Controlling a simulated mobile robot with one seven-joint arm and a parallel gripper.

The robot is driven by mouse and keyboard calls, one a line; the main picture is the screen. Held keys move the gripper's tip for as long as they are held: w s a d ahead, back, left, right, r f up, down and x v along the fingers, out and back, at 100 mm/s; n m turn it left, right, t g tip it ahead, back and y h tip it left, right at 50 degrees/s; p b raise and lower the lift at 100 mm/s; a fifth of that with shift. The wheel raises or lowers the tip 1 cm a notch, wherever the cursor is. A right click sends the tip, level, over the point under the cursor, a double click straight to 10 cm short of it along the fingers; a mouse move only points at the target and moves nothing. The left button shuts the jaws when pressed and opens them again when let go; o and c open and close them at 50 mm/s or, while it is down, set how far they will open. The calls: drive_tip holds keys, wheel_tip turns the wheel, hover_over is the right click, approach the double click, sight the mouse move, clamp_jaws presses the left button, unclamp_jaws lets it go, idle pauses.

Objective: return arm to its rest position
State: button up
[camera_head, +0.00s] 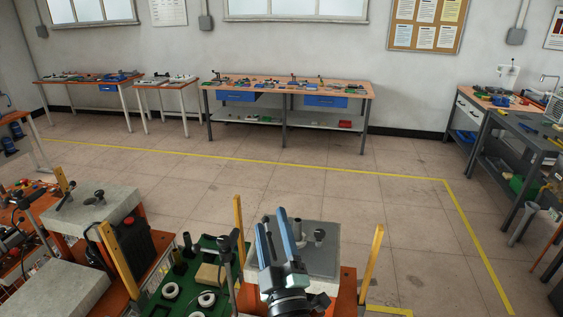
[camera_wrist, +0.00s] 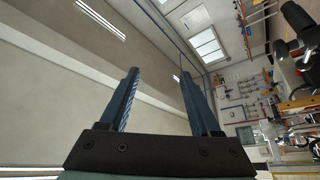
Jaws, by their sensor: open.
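My gripper (camera_head: 273,232) is at the bottom middle of the head view, with its two blue-edged fingers apart and pointing up and away. It appears above or in front of a grey metal plate (camera_head: 322,262) on a workstation; the exact gap cannot be told. In the wrist view my gripper (camera_wrist: 158,95) shows both fingers spread with nothing between them. Behind them are the ceiling, a light strip and high windows. My arm's lower links are mostly out of view.
A green tray (camera_head: 200,290) with white rings and dark pegs stands left of my gripper. Yellow upright posts (camera_head: 371,255) flank the workstation. A grey block (camera_head: 95,212) stands further left. Workbenches (camera_head: 290,88) line the far wall. The tiled floor (camera_head: 230,190) between is clear.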

wheel_tip(320, 180, up, 13)
drive_tip(key=s+d+m+t+h+b, duration=0.2)
drive_tip(key=s+m+t+h+b, duration=0.1)
drive_tip(key=m, duration=0.1)
drive_tip(key=s+r+m+t+h+b, duration=0.1)
drive_tip(key=s+r+m+t+b, duration=0.2)
drive_tip(key=s+r, duration=1.4)
drive_tip(key=s+m+b, duration=0.1)
drive_tip(key=m+b, duration=0.2)
drive_tip(key=m, duration=0.2)
drive_tip(key=shift+r+m+h, duration=0.15)
drive_tip(key=shift+m+h, duration=0.15)
drive_tip(key=shift+h, duration=0.1)
